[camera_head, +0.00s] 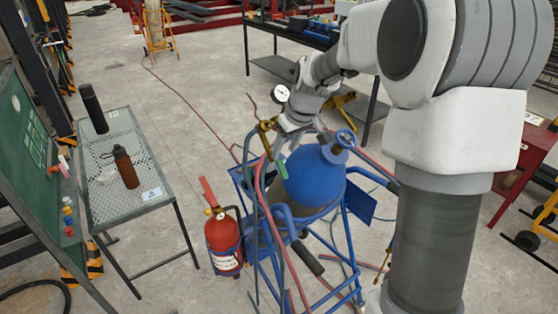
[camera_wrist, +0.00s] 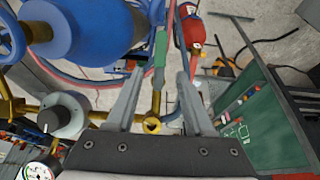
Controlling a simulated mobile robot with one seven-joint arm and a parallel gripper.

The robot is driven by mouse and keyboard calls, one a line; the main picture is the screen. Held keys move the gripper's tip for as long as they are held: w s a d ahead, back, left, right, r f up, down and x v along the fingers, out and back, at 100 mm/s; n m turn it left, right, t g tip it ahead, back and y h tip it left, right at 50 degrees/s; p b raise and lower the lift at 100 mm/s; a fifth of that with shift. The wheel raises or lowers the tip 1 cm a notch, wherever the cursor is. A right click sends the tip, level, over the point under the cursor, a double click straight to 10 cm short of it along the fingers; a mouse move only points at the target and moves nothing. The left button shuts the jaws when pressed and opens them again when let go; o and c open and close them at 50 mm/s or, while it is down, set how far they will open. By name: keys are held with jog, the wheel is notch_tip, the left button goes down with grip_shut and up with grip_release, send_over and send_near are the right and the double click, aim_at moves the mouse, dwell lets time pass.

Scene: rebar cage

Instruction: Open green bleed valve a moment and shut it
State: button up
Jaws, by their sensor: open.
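The green bleed valve's lever (camera_wrist: 160,47) shows in the wrist view, with a brass fitting (camera_wrist: 152,124) below it. In the head view the green lever (camera_head: 282,169) hangs beside the blue cylinder, below a brass valve body (camera_head: 265,130). My gripper (camera_wrist: 160,74) is open and empty. In the wrist view its two fingers stand on either side of the lever's lower end. I cannot tell whether the lever lies between the fingers or beyond their tips. In the head view my gripper's fingers are mostly hidden by the wrist.
The blue cylinder (camera_head: 314,178) stands in a blue cart, with a pressure gauge (camera_head: 281,93) and hoses close by. A grey knob (camera_wrist: 64,114) is left of my fingers. A red extinguisher (camera_head: 223,240) and mesh table (camera_head: 125,165) stand left.

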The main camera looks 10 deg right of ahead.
aim_at(280, 162)
jog(key=x, duration=0.7)
grip_shut()
dwell(1.3)
